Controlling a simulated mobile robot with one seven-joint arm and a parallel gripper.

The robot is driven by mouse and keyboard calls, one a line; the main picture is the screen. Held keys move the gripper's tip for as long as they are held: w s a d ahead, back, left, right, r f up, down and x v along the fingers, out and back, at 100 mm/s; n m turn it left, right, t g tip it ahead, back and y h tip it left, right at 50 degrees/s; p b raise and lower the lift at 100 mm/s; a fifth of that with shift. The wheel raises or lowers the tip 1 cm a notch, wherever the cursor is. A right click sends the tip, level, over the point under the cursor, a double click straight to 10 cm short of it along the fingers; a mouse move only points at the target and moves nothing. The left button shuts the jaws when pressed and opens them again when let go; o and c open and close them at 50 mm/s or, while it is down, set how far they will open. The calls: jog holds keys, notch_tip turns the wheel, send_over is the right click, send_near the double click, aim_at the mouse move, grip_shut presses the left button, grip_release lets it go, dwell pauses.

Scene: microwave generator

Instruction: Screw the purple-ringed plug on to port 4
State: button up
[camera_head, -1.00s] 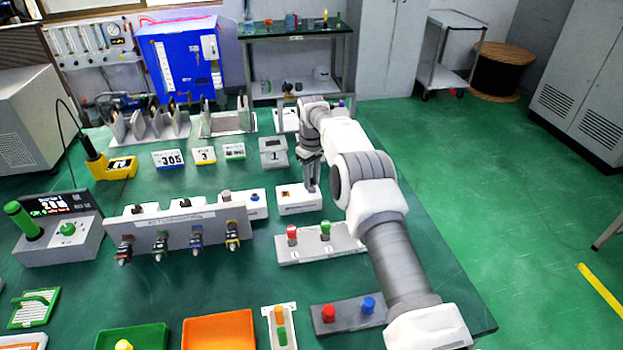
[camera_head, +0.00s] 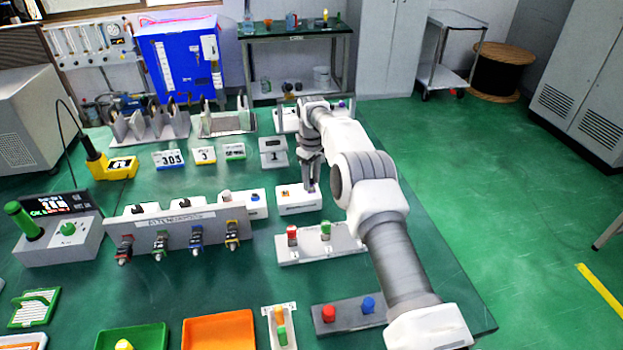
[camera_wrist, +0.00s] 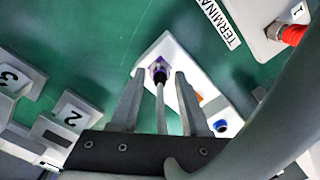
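A purple-ringed plug (camera_wrist: 160,72) stands on a white block (camera_wrist: 172,48) in the wrist view, with a thin grey stem reaching up towards the camera. My gripper (camera_wrist: 155,85) is open, its two fingers apart on either side of that stem. No contact with the plug is visible. In the head view my gripper (camera_head: 311,187) is low over a white block (camera_head: 298,203), and the plug is hidden there. A grey panel (camera_head: 180,222) left of the gripper carries red, green, blue and yellow-ringed connectors along its front. I cannot read which port is 4.
A plate with red and green knobs (camera_head: 320,244) lies just in front of my gripper. A base with red and blue knobs (camera_head: 349,313) is nearer. Free green table (camera_head: 215,285) lies before the panel.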

aim_at(312, 178)
jog(key=shift+o, duration=0.9)
notch_tip(312, 178, up, 17)
jog(key=p, duration=0.6)
jog(key=shift+r, duration=0.2)
jog(key=shift+r, duration=0.1)
